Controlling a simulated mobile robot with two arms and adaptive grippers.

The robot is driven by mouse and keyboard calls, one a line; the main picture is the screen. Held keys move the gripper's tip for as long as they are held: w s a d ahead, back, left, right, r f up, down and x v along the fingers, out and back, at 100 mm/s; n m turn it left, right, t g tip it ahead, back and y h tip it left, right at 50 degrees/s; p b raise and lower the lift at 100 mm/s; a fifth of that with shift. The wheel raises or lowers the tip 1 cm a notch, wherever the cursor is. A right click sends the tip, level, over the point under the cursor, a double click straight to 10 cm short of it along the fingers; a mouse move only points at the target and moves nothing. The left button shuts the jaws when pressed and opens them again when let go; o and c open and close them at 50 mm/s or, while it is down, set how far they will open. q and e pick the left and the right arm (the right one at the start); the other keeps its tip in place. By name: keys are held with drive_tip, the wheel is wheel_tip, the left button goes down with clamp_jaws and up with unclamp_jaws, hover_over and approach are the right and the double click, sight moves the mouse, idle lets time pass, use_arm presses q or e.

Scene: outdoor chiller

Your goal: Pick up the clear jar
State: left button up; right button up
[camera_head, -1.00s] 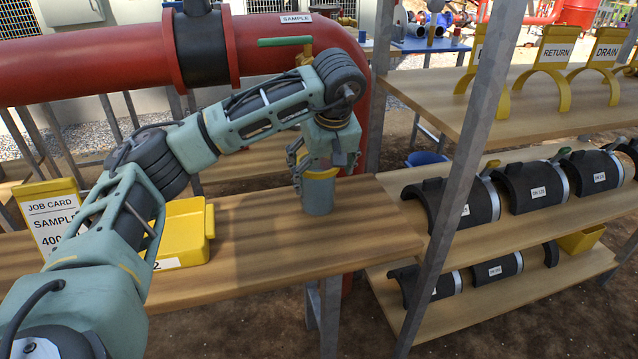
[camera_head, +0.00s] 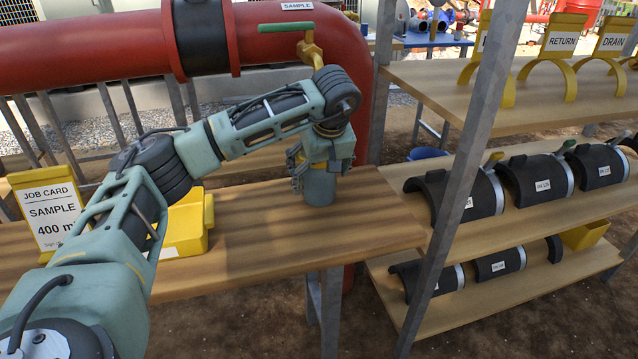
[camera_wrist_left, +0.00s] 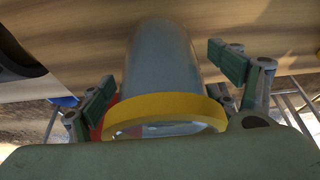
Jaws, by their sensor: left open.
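The clear jar (camera_head: 319,188) stands upright on the wooden bench near its right end. It looks grey-blue and see-through. In the left wrist view the jar (camera_wrist_left: 162,62) has a yellow band (camera_wrist_left: 165,106) around its rim, close to the camera. My left gripper (camera_head: 318,172) is over the jar from above, with its fingers low around the upper part. In the wrist view the open fingers (camera_wrist_left: 163,85) stand on either side of the jar, with a gap showing at each side. My right gripper is not in view.
A yellow tray (camera_head: 207,222) and a job card (camera_head: 52,212) reading SAMPLE 400 stand on the bench (camera_head: 270,240) to the left. A red pipe (camera_head: 100,58) with a green-handled valve (camera_head: 287,27) runs behind. A grey shelf post (camera_head: 455,180) rises at right.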

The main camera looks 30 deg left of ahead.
use_arm(q)
drive_tip(key=shift+f, duration=0.1)
drive_tip(key=shift+c, duration=0.5)
drive_tip(key=c, duration=1.8)
